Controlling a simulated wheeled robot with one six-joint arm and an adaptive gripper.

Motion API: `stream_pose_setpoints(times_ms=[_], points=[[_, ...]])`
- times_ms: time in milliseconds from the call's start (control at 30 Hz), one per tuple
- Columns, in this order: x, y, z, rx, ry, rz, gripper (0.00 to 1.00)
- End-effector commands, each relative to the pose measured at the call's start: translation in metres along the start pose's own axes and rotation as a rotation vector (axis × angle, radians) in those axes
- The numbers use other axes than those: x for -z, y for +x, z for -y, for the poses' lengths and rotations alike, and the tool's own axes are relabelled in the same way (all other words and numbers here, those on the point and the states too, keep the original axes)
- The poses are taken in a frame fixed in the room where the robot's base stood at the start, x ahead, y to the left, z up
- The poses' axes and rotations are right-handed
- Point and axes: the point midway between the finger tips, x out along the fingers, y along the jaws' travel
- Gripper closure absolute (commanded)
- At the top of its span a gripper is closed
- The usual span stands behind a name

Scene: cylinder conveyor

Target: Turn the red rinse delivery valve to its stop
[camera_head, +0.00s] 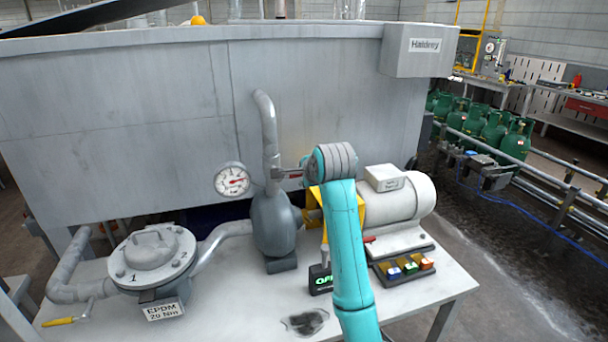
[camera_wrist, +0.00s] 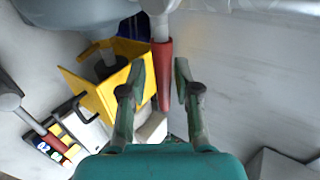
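The red valve handle (camera_head: 293,173) sticks out to the right from the grey vertical pipe above the pump, partly hidden by my arm. In the wrist view the red handle (camera_wrist: 162,72) runs up and down the picture, from a grey fitting at the top to a free lower end. My gripper (camera_wrist: 159,80) is open, with one finger on each side of the handle. In the head view my gripper (camera_head: 308,174) is mostly hidden behind the wrist.
A pressure gauge (camera_head: 232,180) is left of the pipe. A lidded strainer (camera_head: 152,250) and yellow lever (camera_head: 60,321) are on the left. The grey tank wall (camera_head: 130,130) stands behind.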

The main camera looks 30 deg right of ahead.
Motion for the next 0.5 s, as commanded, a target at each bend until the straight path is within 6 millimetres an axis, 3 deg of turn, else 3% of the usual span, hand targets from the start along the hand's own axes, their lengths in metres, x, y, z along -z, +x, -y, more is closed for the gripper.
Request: stream_pose_setpoints(times_ms=[333,500], points=[[0.000,-0.002,0.002,0.004,-0.001,0.000,0.58],[0.000,-0.018,0.003,0.007,-0.001,0.000,0.58]])
